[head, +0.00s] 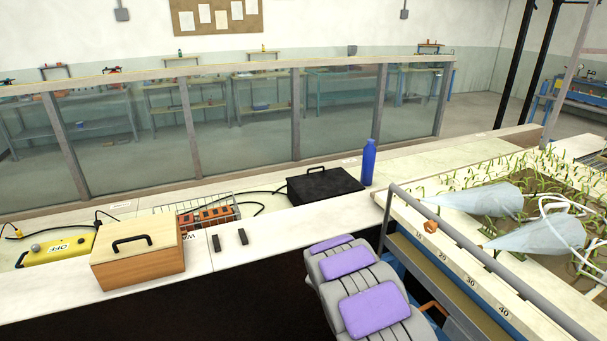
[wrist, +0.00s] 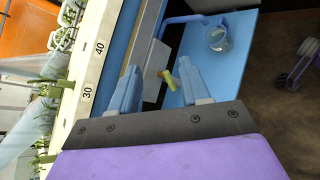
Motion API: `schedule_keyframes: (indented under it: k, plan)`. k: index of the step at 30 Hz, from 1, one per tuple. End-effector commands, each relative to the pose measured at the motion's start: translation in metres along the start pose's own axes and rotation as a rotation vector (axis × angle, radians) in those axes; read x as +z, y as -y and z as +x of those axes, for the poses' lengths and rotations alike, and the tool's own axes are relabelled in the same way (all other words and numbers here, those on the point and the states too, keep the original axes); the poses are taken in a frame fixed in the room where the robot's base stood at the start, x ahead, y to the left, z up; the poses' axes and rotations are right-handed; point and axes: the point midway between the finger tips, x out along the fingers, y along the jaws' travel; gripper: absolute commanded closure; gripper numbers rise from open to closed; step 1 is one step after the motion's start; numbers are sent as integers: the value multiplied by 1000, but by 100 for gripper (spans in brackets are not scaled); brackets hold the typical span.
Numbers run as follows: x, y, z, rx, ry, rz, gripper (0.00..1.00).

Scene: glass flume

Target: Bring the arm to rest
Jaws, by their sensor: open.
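In the wrist view my gripper (wrist: 158,66) has its two blue fingers spread apart, with nothing held between them. A small yellow-green piece (wrist: 168,80) shows between and beyond the fingers; its distance from them is hard to tell. In the head view my arm (head: 350,285), grey with purple pads, is folded at the lower middle, beside the rail of the planted flume. The gripper itself cannot be made out in the head view.
The flume's rail (head: 480,255) and numbered edge run close along the arm's right side. A blue shelf (wrist: 200,65) bears a clear jar (wrist: 217,38). On the bench stand a wooden box (head: 137,252), a black case (head: 325,186) and a blue bottle (head: 368,163).

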Motion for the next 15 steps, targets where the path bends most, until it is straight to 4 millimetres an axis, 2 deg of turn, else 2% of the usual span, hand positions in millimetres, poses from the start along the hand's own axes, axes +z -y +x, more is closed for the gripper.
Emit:
schedule_keyframes:
  k: [1,7,15]
  plan:
    - [17,-4,-4,-30,-6,32,54]
    - [75,-2,-13,-156,-26,123,54]
    - [144,18,-28,-334,-83,231,54]
